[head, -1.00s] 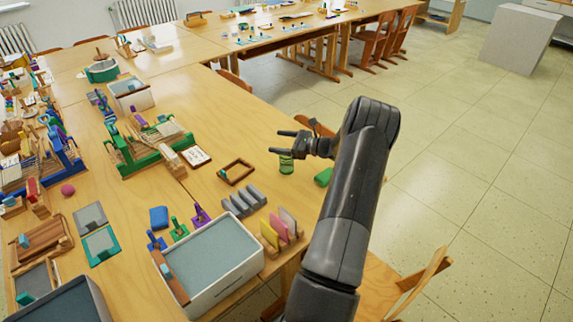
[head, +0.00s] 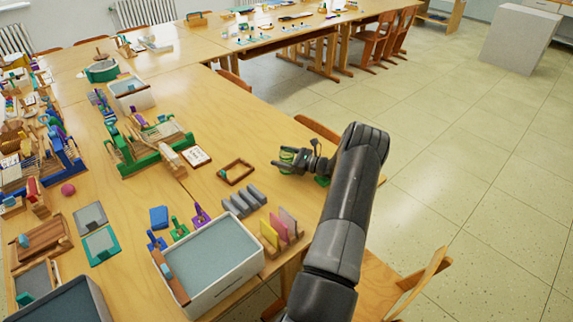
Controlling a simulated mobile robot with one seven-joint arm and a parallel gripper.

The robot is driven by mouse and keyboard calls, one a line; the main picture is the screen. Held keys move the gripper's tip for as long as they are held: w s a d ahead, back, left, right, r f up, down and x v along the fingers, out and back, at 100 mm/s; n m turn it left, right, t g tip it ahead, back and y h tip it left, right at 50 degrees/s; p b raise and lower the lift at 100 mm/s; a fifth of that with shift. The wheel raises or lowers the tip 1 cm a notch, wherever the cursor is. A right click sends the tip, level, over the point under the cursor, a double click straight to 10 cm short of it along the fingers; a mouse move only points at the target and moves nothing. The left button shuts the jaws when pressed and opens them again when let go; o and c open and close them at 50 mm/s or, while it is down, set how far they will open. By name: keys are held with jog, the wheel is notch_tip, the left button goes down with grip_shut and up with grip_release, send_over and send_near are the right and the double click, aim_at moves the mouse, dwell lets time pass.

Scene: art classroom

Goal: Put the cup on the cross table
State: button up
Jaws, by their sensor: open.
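A small green cup (head: 287,154) stands near the right edge of the near wooden table (head: 222,120). My gripper (head: 284,161) is low at the cup, with its open fingers around or beside it. The fingers partly hide the cup, and I cannot tell whether they touch it. Another wooden table (head: 262,47) runs across at the back, with small objects on it; it may be the cross table.
A green object (head: 322,181) lies just right of the cup, mostly hidden by my gripper. A wooden frame (head: 236,172) lies to the left. A grey-topped box (head: 212,256) and upright coloured plates (head: 281,229) stand nearer. Chairs (head: 376,42) stand by the back table.

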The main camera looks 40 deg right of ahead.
jog(key=shift+w, duration=0.15)
jog(key=c, duration=1.1)
jog(key=shift+r, duration=0.1)
jog(key=shift+c, duration=0.2)
jog(key=shift+r, duration=0.3)
jog(key=s+d+r, duration=0.4)
jog(key=s+r, duration=0.6)
jog(key=shift+s+d, duration=0.25)
jog(key=shift+s, duration=0.15)
